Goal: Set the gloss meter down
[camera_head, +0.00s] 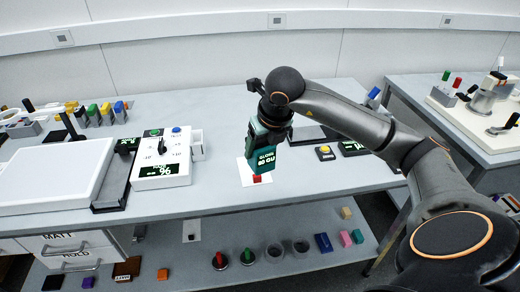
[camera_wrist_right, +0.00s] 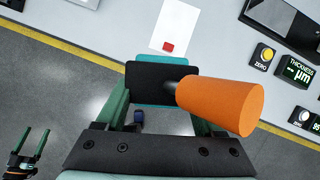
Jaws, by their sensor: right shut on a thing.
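The gloss meter (camera_head: 263,160) is a teal block with a lit display reading 60 GU. My right gripper (camera_head: 270,125) is shut on it, over the front part of the bench. In the right wrist view the gloss meter (camera_wrist_right: 160,82) shows a dark face between the green fingers. An orange cylinder on a dark stem (camera_wrist_right: 222,104) stands out from it towards the camera. My left gripper (camera_wrist_right: 31,150) shows there with fingers apart.
A white panel (camera_head: 50,176) and a white instrument with a dial (camera_head: 161,158) stand to the left. A yellow-button zero unit (camera_head: 325,153) and a thickness display (camera_head: 352,148) are to the right. The bench's front edge is close; a lower shelf (camera_head: 210,262) holds small items.

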